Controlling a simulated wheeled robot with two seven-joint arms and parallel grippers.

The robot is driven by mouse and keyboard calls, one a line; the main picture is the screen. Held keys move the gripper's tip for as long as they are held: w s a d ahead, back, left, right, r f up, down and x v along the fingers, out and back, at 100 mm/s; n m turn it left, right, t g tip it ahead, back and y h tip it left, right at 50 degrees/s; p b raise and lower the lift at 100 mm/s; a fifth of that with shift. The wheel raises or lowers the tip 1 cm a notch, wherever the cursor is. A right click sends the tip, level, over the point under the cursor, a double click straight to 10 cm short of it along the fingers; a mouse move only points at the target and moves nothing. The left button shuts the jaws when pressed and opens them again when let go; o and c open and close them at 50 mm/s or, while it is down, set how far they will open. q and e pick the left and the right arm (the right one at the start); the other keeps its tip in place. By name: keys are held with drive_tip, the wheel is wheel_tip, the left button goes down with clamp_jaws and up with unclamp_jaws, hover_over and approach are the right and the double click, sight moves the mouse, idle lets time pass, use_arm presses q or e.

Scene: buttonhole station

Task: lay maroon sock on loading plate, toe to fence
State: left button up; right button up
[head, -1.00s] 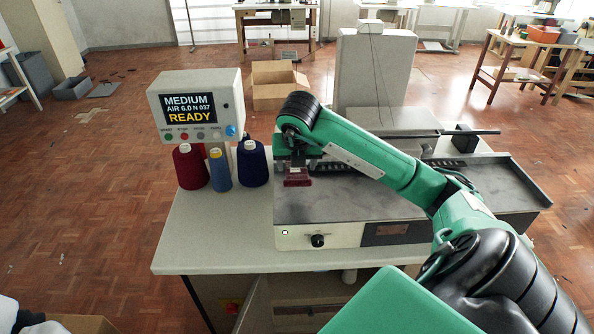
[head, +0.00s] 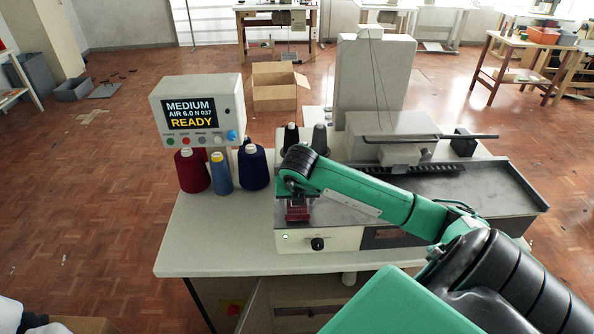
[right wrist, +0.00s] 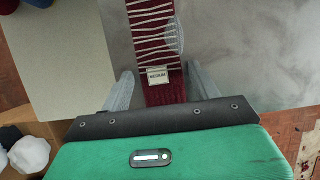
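The maroon sock, with white wavy stripes and a white label reading MEDIUM, runs up the middle of the right wrist view (right wrist: 154,50); its toe is out of frame. In the head view only a short maroon part (head: 298,214) shows below my right gripper (head: 297,200), over the front left of the grey metal loading plate (head: 400,201). In the right wrist view my right gripper (right wrist: 160,88) has its fingers apart, one on each side of the sock near the label, with slim gaps. My left gripper is out of view. The fence cannot be made out clearly.
A display box (head: 197,112) reading MEDIUM and READY stands at the left behind maroon, blue and navy thread cones (head: 192,172). Two dark cones (head: 319,139) stand behind my right arm. The left of the table (head: 205,240) is clear.

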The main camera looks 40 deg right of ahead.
drive_tip(key=o, duration=0.4)
drive_tip(key=shift+o, duration=0.2)
drive_tip(key=shift+r, duration=0.1)
drive_tip(key=b+v, duration=0.1)
drive_tip(key=v, duration=1.1)
drive_tip(key=shift+b, duration=0.35)
drive_tip(key=shift+a, duration=0.1)
